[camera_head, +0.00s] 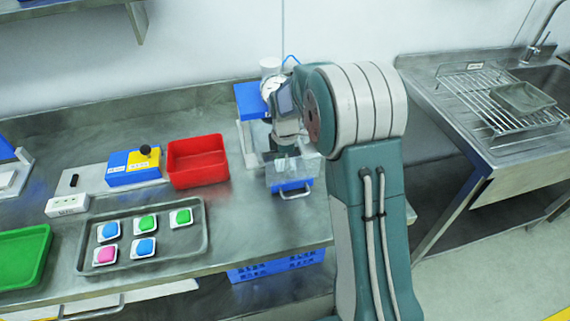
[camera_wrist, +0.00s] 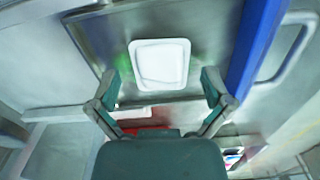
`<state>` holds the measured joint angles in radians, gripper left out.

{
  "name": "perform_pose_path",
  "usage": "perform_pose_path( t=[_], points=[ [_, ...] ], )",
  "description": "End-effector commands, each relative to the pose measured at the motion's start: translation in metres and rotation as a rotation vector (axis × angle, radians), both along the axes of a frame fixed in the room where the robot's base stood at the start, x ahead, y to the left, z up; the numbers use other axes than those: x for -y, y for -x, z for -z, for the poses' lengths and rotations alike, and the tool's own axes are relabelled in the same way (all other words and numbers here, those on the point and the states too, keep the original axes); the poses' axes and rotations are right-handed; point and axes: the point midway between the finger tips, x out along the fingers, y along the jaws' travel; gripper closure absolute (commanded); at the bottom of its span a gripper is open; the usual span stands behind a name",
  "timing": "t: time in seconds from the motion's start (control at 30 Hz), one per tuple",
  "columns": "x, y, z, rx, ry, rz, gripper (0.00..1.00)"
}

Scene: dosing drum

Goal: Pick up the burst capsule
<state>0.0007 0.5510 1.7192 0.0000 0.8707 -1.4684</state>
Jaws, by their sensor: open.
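A white, rounded-square capsule (camera_wrist: 159,64) lies in the wrist view with a crease across its lower part. A faint green smear shows on the metal beside it; I cannot tell how far it is burst. My gripper (camera_wrist: 160,76) is open, with its two fingers apart on either side of the capsule's lower edge and nothing held. In the head view my gripper (camera_head: 287,152) points down over a clear drawer with a blue front (camera_head: 292,187), under a blue-topped device (camera_head: 250,98). The capsule cannot be made out in the head view.
A grey tray (camera_head: 190,243) holds several capsules in blue, green and pink. A red bin (camera_head: 198,162), a blue and yellow box with a black knob (camera_head: 134,168) and a green tray (camera_head: 22,256) stand on the steel bench. A sink with a wire rack (camera_head: 495,95) is at right.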

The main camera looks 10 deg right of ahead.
Motion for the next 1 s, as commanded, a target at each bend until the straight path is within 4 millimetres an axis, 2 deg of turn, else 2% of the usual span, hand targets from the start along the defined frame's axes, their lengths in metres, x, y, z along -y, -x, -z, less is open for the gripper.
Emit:
perform_pose_path(
  t=[0.17,0.2,0.23,0.37,0.53,0.87,1.0],
  points=[
    [0.0000,0.0000,0.0003,0.000,0.000,0.000,0.00],
    [0.0001,0.0000,0.0002,0.000,0.000,0.000,0.09],
    [0.0001,0.0000,0.0002,0.000,0.000,0.000,0.14],
    [0.0001,-0.0001,0.0001,0.000,0.000,0.000,0.29],
    [0.0001,-0.0001,0.0000,0.000,0.000,0.000,0.52],
    [0.0001,-0.0001,-0.0001,0.000,0.000,0.000,0.54],
    [0.0000,-0.0005,-0.0093,0.002,0.000,0.000,0.54]
  ],
)
